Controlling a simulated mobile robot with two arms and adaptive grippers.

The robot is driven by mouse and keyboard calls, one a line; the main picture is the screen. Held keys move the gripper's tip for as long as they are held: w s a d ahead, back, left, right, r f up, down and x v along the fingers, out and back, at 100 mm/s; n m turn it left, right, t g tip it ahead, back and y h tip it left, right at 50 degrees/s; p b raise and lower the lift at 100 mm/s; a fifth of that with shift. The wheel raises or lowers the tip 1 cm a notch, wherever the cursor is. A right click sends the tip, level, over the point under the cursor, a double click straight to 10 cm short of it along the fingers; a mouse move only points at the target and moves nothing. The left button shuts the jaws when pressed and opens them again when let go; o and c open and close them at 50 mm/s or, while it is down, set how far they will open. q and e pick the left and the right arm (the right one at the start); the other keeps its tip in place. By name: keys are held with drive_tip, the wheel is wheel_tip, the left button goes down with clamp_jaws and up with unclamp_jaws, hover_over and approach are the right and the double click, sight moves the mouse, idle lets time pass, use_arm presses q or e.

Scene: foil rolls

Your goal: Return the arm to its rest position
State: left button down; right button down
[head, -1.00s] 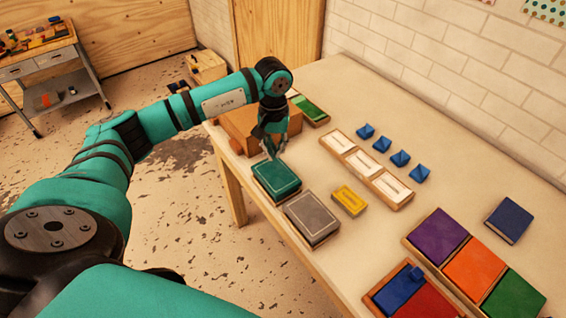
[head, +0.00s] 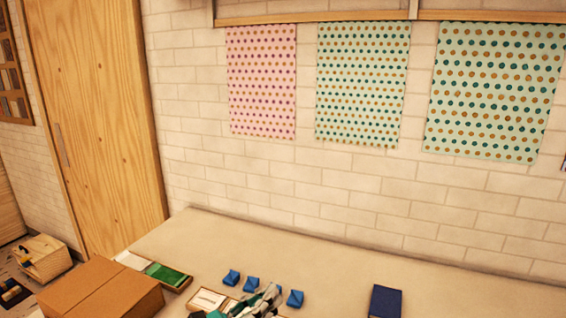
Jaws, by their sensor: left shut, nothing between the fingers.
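My left gripper (head: 262,301) shows at the bottom edge of the head view, grey and teal, with its fingers together and nothing visible between them. It appears in front of a wooden tray with white inserts (head: 207,301) and covers part of it. Most of my left arm is below the frame. My right gripper is not in view.
On the pale table (head: 330,262) stand a brown box (head: 102,292), a tray with a green piece (head: 166,274), several small blue pieces (head: 231,277) and a dark blue block (head: 385,301). A brick wall (head: 330,190) with dotted sheets rises behind.

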use_arm(q)
drive_tip(key=a+f+n+t+y, duration=0.3)
drive_tip(key=a+n+y, duration=0.35)
drive_tip(key=n, duration=0.55)
drive_tip(key=a+f+n+t+y, duration=0.25)
drive_tip(key=a+n+y, duration=0.4)
drive_tip(key=n, duration=0.55)
drive_tip(key=s+a+f+n+g+y, duration=0.5)
drive_tip(key=f+n, duration=0.4)
drive_tip(key=s+f+n+g+h, duration=0.1)
drive_tip(key=s+f+n+g, duration=0.45)
drive_tip(key=s, duration=0.45)
drive_tip(key=s+f+n+g+h, duration=0.1)
drive_tip(key=s+f+n+g, duration=0.4)
drive_tip(key=s, duration=0.5)
wheel_tip(320, 180, down, 28)
drive_tip(key=f+m+b, duration=0.1)
drive_tip(key=b, duration=0.2)
drive_tip(key=s+a+f+g+b, duration=0.1)
drive_tip(key=s+a+f, duration=0.1)
drive_tip(key=s+f, duration=1.5)
drive_tip(key=shift+s+a+f+g+y+b, duration=0.3)
drive_tip(key=shift+s+f+y+b, duration=0.1)
drive_tip(key=shift+f, duration=0.55)
